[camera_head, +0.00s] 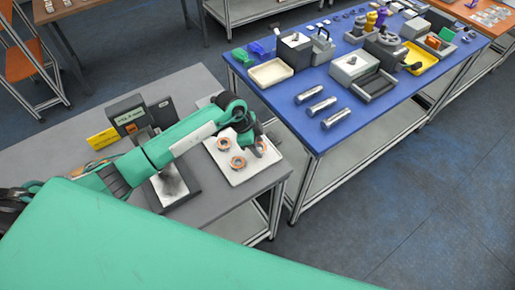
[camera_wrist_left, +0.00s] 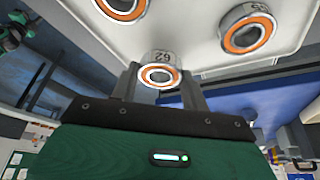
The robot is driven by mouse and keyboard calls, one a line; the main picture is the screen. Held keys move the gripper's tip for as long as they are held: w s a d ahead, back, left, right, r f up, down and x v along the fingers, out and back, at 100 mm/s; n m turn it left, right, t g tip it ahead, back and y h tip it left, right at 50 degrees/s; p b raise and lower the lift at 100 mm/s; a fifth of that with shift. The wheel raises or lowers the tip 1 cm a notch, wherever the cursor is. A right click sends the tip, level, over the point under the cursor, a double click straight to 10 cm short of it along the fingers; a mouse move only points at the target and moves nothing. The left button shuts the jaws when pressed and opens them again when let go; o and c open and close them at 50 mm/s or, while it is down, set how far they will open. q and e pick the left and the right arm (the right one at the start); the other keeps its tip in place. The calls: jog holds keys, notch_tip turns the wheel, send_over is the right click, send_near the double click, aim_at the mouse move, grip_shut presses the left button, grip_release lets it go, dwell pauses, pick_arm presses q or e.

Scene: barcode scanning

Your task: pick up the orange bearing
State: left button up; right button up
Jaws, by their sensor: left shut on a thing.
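My left gripper (camera_head: 258,150) is over the right side of a white tray (camera_head: 240,178) on the grey table. It is shut on an orange-and-silver bearing (camera_wrist_left: 160,74), which shows between its two fingers in the left wrist view. The bearing's side carries a printed number. In the head view the gripper mostly hides this bearing. Two more orange-and-silver bearings lie on the tray: one at the back (camera_head: 222,143) and one nearer the front (camera_head: 238,162). Whether the held bearing touches the tray is unclear. My right gripper is not in view.
A dark device with a display (camera_head: 130,115) and a yellow sign (camera_head: 103,138) stand on the grey table (camera_head: 60,160), left of the tray. A blue table (camera_head: 335,135) with metal cylinders (camera_head: 322,106), boxes and trays stands to the right, beyond a narrow gap.

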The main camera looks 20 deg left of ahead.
pick_arm(q)
notch_tip(320, 180, up, 17)
jog(key=b, duration=0.5)
jog(key=s+a+f+n+t, duration=0.1)
jog(key=s+a+f+n, duration=0.1)
jog(key=s+a+n, duration=0.2)
jog(key=s, duration=0.3)
jog(key=shift+f, duration=0.2)
jog(key=shift+y, duration=0.3)
jog(key=shift+f, duration=0.1)
